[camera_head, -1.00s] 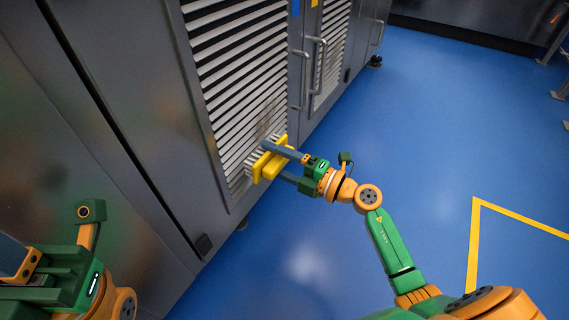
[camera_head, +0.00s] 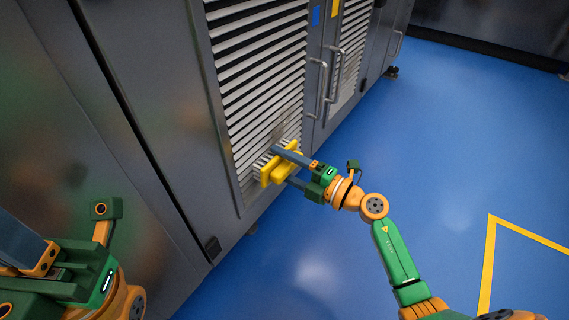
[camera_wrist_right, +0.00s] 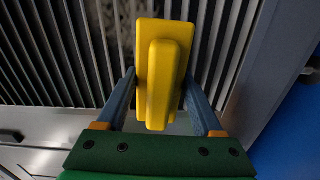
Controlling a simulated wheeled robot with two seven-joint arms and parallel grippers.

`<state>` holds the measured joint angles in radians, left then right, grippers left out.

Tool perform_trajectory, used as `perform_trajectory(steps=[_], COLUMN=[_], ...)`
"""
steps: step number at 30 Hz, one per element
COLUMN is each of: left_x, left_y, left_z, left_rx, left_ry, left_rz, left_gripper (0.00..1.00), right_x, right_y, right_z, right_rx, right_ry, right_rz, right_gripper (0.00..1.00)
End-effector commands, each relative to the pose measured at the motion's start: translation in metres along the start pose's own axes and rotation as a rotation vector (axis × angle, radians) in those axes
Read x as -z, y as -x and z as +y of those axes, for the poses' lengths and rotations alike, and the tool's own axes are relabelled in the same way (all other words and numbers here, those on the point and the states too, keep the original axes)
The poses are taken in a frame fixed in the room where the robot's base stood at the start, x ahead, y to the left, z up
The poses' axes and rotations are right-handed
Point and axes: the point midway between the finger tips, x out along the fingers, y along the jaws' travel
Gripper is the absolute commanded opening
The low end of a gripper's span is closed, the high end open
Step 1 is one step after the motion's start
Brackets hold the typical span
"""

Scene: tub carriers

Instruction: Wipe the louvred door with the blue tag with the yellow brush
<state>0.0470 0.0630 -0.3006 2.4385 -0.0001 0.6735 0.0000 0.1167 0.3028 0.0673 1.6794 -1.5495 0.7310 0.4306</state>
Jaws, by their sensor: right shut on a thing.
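The louvred door (camera_head: 262,72) with white slats and a blue tag (camera_head: 316,16) at its upper right stands in a grey cabinet front. The yellow brush (camera_head: 272,168) is at the lower part of the slats, its bristle side toward them. My right gripper (camera_head: 284,164) is shut on the yellow brush. In the right wrist view the yellow brush (camera_wrist_right: 163,75) sits between the two fingers, in front of the slats (camera_wrist_right: 60,50). Dull smudges show on the slats near the brush. Whether the bristles press on the slats is hard to tell. My left gripper (camera_head: 25,255) is partly cut off at the lower left.
Another louvred door (camera_head: 352,50) with a yellow tag (camera_head: 335,8) is beside it to the right. Upright handles (camera_head: 332,75) stick out between the doors. The blue floor (camera_head: 440,150) is clear, with a yellow line (camera_head: 490,260) at right.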

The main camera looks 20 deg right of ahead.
Motion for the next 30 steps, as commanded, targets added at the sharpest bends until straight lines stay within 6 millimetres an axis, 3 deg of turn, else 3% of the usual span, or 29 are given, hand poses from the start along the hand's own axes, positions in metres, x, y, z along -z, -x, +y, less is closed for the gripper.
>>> perform_trajectory(steps=[30], left_x=[-0.001], left_y=[-0.002], left_z=[0.000], left_rx=[0.001], left_ry=[-0.001], left_rz=[-0.002], left_gripper=[0.00], right_x=[0.000], right_y=[-0.021], right_z=[0.001], right_rx=[-0.001], right_ry=[0.001], right_rz=[-0.001], right_gripper=[0.24])
